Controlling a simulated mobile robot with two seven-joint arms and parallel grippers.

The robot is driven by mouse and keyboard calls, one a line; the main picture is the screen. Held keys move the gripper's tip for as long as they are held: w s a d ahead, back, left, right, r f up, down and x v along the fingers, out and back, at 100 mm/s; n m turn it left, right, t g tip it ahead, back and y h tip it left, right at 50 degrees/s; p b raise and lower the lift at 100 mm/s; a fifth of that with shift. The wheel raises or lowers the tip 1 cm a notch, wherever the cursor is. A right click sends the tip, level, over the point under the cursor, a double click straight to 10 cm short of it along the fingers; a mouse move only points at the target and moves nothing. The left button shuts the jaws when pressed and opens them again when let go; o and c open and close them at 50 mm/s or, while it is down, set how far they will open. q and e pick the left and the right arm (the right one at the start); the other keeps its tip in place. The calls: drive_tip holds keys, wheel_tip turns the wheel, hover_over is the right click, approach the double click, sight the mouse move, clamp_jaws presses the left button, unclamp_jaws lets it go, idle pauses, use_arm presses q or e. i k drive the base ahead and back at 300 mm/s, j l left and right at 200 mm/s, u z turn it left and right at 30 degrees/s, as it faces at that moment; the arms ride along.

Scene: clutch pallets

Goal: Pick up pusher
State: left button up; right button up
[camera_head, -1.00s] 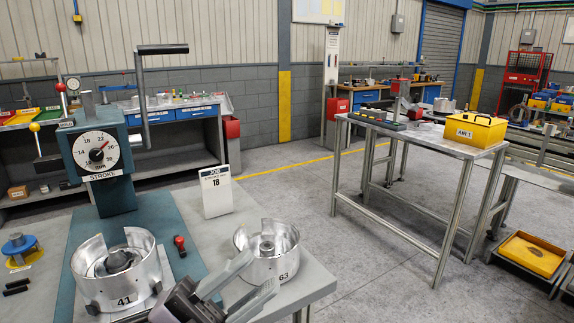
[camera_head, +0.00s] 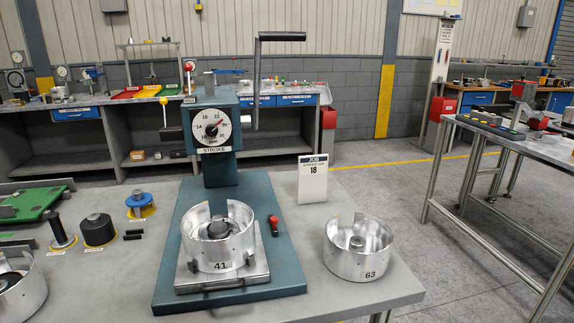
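No label marks a pusher, so I cannot tell for sure which part it is. Candidates stand left of the press: a blue-flanged part (camera_head: 140,204) on a yellow disc, a wide black cylinder (camera_head: 98,231) with a grey top, and a slim grey post (camera_head: 60,230) on a dark and yellow base. The teal press (camera_head: 212,140) with its stroke dial stands on a teal base plate. Silver housing 41 (camera_head: 219,250) sits on the press's metal plate, with a dark hub inside. Silver housing 63 (camera_head: 368,262) stands to its right. Neither gripper shows.
A job card reading 18 (camera_head: 313,180) and a small red-handled tool (camera_head: 274,224) are near the press. A green fixture (camera_head: 32,204) and another silver housing (camera_head: 20,290) are at the left. The bench front right of housing 41 is partly clear. Another table (camera_head: 520,148) stands right.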

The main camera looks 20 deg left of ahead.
sight(98, 228)
drive_tip(key=u, duration=1.8)
